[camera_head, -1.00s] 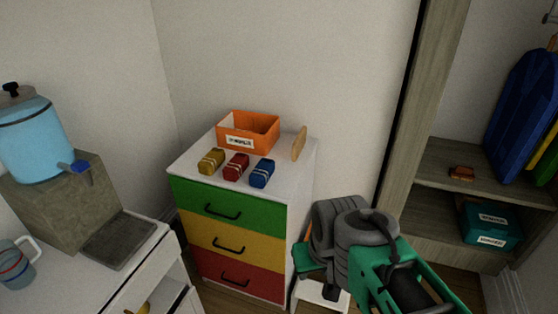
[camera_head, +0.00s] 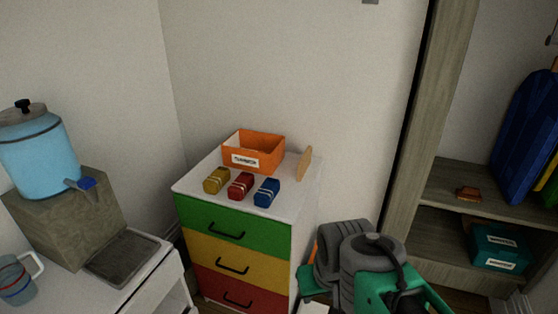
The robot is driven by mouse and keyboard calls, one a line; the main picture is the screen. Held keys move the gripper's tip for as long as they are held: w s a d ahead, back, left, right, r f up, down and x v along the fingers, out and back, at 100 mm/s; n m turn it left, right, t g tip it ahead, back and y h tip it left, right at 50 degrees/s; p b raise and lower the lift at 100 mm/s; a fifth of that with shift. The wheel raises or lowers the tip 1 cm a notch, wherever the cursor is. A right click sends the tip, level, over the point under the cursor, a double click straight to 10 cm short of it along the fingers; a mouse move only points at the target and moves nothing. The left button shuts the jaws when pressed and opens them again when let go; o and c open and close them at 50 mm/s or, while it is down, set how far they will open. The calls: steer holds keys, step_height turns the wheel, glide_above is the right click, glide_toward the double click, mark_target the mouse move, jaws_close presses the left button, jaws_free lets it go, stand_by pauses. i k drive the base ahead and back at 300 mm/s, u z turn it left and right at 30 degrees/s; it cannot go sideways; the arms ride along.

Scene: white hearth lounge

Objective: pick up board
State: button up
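A thin light-wood board (camera_head: 304,164) stands on its edge at the back right corner of the white top of a chest of drawers (camera_head: 296,190). It is seen nearly edge-on, close to the wall and apart from the orange bin on its left. My grey and green arm (camera_head: 372,262) shows at the lower right, in front of and to the right of the chest. I cannot make out my gripper's fingers in this view. Nothing touches the board except the surface under it.
An orange bin (camera_head: 254,151) and yellow (camera_head: 217,180), red (camera_head: 241,185) and blue (camera_head: 266,191) bundles share the chest top. A blue drink dispenser (camera_head: 38,150) and mug (camera_head: 18,280) stand at left. An open wardrobe (camera_head: 452,175) stands at right, holding a teal bin (camera_head: 498,247).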

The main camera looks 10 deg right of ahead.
mark_target(303, 164)
steer(key=z, duration=0.1)
steer(key=k, duration=0.45)
steer(key=u, duration=0.9)
steer(key=i, duration=1.65)
steer(key=z, duration=1.05)
steer(key=i, duration=0.45)
steer(key=z, duration=0.35)
